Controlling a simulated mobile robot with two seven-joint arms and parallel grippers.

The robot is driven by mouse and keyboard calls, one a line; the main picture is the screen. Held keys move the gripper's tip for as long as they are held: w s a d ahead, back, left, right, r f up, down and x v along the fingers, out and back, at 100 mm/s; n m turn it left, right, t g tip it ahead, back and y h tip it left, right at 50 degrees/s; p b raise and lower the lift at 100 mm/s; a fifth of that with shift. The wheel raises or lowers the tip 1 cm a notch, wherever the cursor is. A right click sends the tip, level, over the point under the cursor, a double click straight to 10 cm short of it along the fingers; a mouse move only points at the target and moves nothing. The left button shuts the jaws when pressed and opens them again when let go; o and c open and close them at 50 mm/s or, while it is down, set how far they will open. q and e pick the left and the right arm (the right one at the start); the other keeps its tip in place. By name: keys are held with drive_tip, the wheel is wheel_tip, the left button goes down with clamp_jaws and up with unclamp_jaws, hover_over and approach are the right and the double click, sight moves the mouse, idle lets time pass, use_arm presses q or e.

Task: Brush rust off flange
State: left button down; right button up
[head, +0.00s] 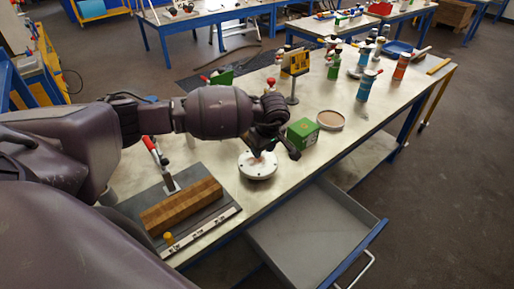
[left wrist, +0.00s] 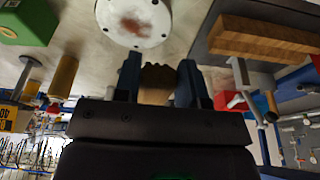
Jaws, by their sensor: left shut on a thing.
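A round white flange (head: 258,165) with bolt holes around its rim lies on the workbench (head: 222,158). In the left wrist view the flange (left wrist: 134,20) shows a reddish-brown rust patch near its middle. My left gripper (head: 268,146) is just over the flange in the head view. In the left wrist view its fingers (left wrist: 158,76) are shut on a brown, ridged-edged thing, seemingly the brush (left wrist: 158,72). Whether the brush touches the flange I cannot tell. Its far side is hidden. My right gripper is not in view.
A green box (head: 302,133) and a round tin (head: 331,120) are right of the flange. A wooden block (head: 182,206) and a red-handled clamp (head: 160,162) are left. An open drawer (head: 318,232) juts out in front. Bottles and spray cans (head: 366,86) stand farther back.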

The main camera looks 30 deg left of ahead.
use_arm(q)
drive_tip(key=shift+f+b, duration=1.3)
drive_tip(key=shift+f, duration=1.15)
